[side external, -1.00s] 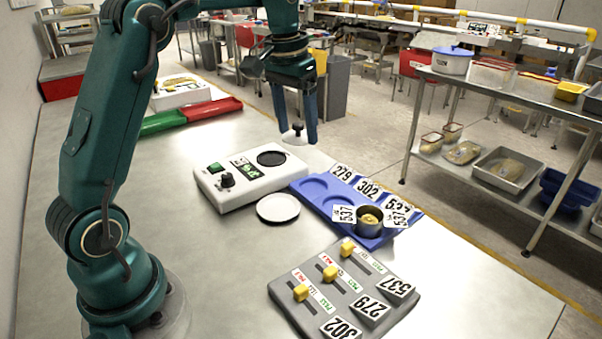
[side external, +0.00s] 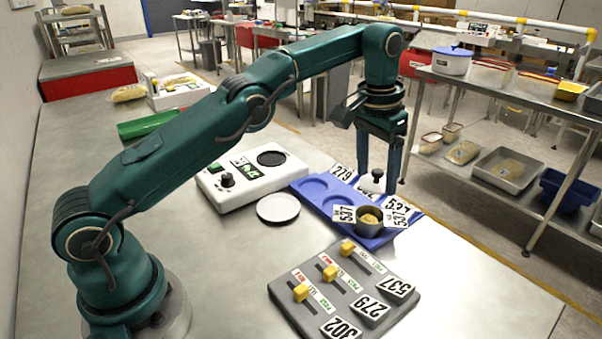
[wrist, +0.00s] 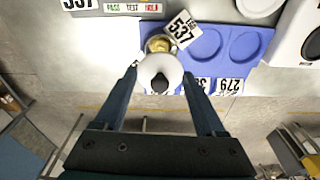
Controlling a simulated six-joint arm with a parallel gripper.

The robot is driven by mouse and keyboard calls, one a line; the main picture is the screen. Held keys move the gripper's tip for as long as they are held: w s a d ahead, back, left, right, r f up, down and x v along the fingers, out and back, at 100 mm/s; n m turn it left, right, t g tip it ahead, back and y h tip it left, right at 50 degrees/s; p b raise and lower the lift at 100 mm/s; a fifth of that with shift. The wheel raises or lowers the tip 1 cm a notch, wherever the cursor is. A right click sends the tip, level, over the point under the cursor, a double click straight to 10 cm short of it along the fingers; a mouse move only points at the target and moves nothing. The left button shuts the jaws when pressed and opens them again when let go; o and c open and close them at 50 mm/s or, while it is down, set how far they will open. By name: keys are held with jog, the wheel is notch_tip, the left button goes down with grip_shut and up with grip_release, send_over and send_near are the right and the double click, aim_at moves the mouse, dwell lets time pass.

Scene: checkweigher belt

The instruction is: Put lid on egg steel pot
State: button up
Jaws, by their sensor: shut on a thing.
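A small steel pot (side external: 369,222) with yellow egg in it stands in the near-right recess of the blue tray (side external: 312,187). In the wrist view the pot (wrist: 159,46) shows just beyond the lid. My gripper (side external: 378,178) is shut on the pale round lid with a black knob (side external: 372,186). In the wrist view the lid (wrist: 160,70) sits between the two fingers and covers part of the pot from that angle. In the side view the lid is held above the tray's far-right side, behind the pot and apart from it.
Number cards (side external: 343,214) stand around the tray. A white scale (side external: 250,178) and a white disc (side external: 278,208) are to the left. A grey panel with yellow sliders (side external: 345,290) lies in front. A steel shelf (side external: 510,95) stands to the right across the floor.

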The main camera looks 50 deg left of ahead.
jog(key=shift+f, duration=3)
jog(key=shift+f, duration=0.15)
jog(key=o, duration=1.3)
jog(key=shift+c, duration=0.2)
jog(key=shift+w+r, duration=0.1)
jog(key=shift+r, duration=3.4)
